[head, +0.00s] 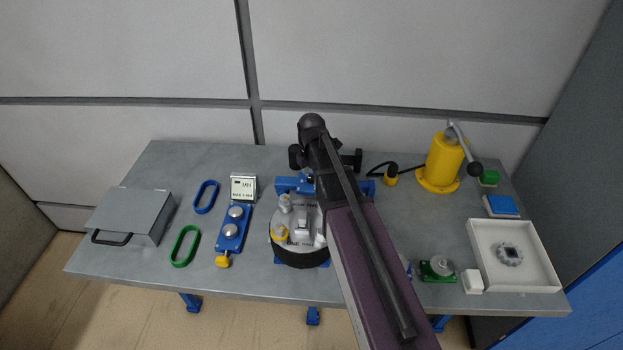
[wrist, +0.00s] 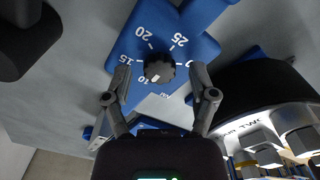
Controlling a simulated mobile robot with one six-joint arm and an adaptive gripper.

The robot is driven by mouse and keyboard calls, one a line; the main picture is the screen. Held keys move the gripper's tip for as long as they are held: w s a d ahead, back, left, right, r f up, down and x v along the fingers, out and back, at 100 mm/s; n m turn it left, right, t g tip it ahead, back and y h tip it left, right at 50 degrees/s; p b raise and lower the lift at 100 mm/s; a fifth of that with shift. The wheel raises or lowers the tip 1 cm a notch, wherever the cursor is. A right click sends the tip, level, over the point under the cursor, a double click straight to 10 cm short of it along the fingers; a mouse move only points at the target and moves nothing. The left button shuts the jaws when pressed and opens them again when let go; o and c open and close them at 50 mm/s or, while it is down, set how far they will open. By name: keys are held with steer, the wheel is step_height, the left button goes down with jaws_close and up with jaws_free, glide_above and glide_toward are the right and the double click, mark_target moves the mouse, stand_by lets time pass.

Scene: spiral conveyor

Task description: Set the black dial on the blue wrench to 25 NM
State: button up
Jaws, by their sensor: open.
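The blue wrench (wrist: 128,50) shows in the wrist view with white numbers 10, 15, 20 and 25 around its black dial (wrist: 159,68). A small white mark on the dial sits at its lower left, by the 10. The 25 is at the dial's upper right. My gripper (wrist: 160,73) is open, one finger on each side of the dial, with gaps between. I cannot tell how far the fingertips are above the wrench face. In the head view, the wrench (head: 292,185) lies at the back middle of the table, mostly hidden by my arm.
A round black-rimmed device (head: 292,255) stands just in front of the wrench. A yellow lever pump (head: 442,165) is at right, a white tray (head: 545,270) at far right. A grey case (head: 130,215) and a blue fixture (head: 233,235) are at left.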

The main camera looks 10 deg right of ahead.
jaws_close()
stand_by(0.3)
